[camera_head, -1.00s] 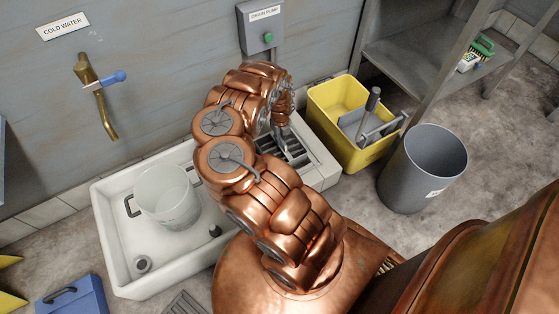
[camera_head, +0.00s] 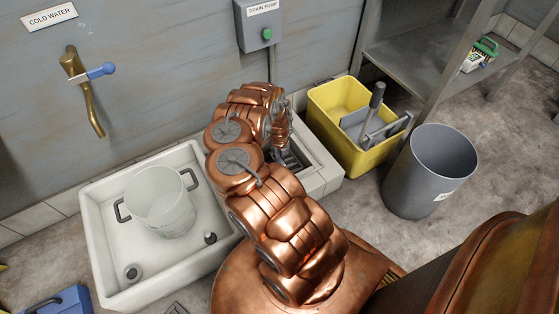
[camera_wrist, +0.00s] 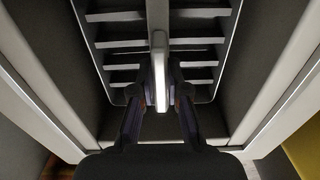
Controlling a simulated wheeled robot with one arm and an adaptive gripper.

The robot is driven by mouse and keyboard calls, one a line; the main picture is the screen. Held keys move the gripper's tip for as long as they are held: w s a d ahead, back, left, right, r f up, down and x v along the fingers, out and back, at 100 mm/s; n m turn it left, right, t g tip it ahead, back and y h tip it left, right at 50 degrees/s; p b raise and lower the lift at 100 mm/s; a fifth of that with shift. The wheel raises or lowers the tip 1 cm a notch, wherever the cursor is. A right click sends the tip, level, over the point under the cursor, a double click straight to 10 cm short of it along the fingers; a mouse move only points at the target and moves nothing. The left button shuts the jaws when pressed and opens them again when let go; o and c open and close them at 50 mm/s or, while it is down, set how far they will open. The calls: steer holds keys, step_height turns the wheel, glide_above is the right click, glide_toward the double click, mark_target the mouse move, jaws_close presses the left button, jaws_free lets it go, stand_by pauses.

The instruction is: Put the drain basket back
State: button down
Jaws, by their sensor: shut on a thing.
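In the wrist view, the drain basket (camera_wrist: 197,42) is a slatted grey tray with a light rim and an upright bar handle (camera_wrist: 160,58) in its middle. My gripper (camera_wrist: 160,92) is shut on this handle, one finger on each side. The pale rims of the drain opening (camera_wrist: 290,95) run along both sides of the basket, with dark gaps between. In the head view, the white-rimmed drain opening (camera_head: 327,172) is beside the sink, and my gripper (camera_head: 287,160) reaches into it. My arm hides much of the basket, and its exact depth is unclear.
A white sink (camera_head: 103,222) with a clear bucket (camera_head: 160,203) is at left. A yellow mop bucket (camera_head: 337,140) stands close to the drain's right, beside a grey bin (camera_head: 428,172). The drain pump box (camera_head: 258,25) is on the wall behind.

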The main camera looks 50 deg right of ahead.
steer(key=shift+f, duration=0.15)
steer(key=c, duration=1.2)
jaws_free()
